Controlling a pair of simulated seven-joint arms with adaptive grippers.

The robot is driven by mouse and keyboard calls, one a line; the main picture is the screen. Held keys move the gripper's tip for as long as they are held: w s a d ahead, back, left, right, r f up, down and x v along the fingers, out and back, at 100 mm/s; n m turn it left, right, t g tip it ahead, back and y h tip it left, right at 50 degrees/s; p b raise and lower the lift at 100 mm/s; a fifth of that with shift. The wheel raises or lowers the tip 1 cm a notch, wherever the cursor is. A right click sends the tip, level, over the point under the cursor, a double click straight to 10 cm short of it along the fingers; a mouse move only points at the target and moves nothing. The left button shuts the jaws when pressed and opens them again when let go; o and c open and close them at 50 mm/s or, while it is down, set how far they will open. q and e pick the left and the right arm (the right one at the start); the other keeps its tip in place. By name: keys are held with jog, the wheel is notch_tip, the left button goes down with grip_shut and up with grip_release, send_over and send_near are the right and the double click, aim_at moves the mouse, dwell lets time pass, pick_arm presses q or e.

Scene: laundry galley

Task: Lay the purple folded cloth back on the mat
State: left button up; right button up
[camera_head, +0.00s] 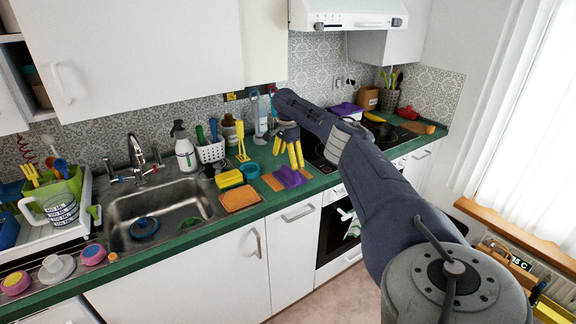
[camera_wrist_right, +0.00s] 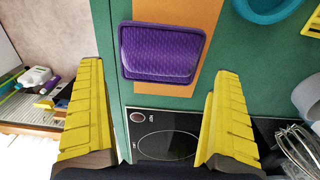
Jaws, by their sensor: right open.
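The purple folded cloth (camera_head: 290,177) lies on the orange-brown mat (camera_head: 268,181) on the green counter, beside the hob. In the right wrist view the cloth (camera_wrist_right: 160,52) covers much of the mat (camera_wrist_right: 205,14), and its left edge reaches a little past the mat's side. My right gripper (camera_head: 289,158) is just above the cloth with yellow fingers apart. My left gripper is not in view.
A black hob (camera_head: 318,158) adjoins the mat. A teal bowl (camera_head: 251,170), yellow sponge (camera_head: 229,178) and orange-brown board (camera_head: 240,198) sit to the left, before the sink (camera_head: 165,212). A white utensil basket (camera_head: 211,151) stands behind. Free counter is narrow.

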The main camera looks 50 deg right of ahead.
aim_at(288, 168)
notch_tip(288, 168, up, 8)
jog(key=shift+r, duration=0.15)
dwell(0.3)
dwell(0.3)
jog(key=s+a, duration=1)
jog(key=a, duration=0.2)
jog(key=shift+s, duration=0.3)
dwell(0.5)
jog(key=shift+d, duration=0.1)
